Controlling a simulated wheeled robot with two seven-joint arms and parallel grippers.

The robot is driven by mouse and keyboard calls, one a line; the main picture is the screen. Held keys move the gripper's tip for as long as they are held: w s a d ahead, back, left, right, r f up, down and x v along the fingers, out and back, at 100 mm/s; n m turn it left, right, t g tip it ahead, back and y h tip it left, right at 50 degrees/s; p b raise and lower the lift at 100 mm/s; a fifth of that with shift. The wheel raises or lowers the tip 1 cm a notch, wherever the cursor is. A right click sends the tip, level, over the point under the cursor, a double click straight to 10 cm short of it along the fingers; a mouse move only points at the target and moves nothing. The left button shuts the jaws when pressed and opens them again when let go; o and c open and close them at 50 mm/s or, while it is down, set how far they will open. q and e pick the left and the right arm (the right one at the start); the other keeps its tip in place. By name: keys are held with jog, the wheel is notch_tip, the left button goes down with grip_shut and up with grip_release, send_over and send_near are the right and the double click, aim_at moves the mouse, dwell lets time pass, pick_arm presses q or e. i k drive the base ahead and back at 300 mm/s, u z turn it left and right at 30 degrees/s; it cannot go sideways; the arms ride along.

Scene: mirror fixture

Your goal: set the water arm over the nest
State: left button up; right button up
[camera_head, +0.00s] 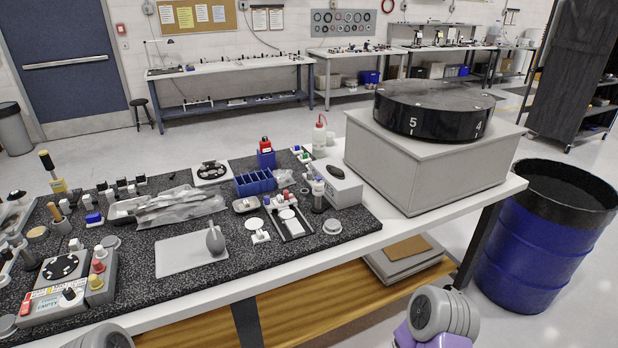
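I cannot tell for certain which part is the water arm or the nest. A small grey box unit (338,186) with a dark oval on top stands at the right of the speckled mat, and a slim upright piece (318,192) with a blue-and-white top stands at its left side. In front lie a dark-framed tray (289,223) with a white disc and a white piece with a round disc (258,230). A round grey puck (332,227) lies to their right. Neither gripper shows; only rounded parts of my arms appear at the bottom edge.
The speckled mat (240,275) is crowded at left with control boxes (62,270) and small parts. A grey sheet (185,257) bears a grey bulb. A large grey block (420,165) with a black numbered drum (435,108) fills the right end. A blue barrel (535,245) stands beyond.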

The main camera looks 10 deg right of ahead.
aim_at(308, 176)
jog(key=z, duration=1.85)
jog(key=i, duration=1.7)
jog(key=u, duration=2.45)
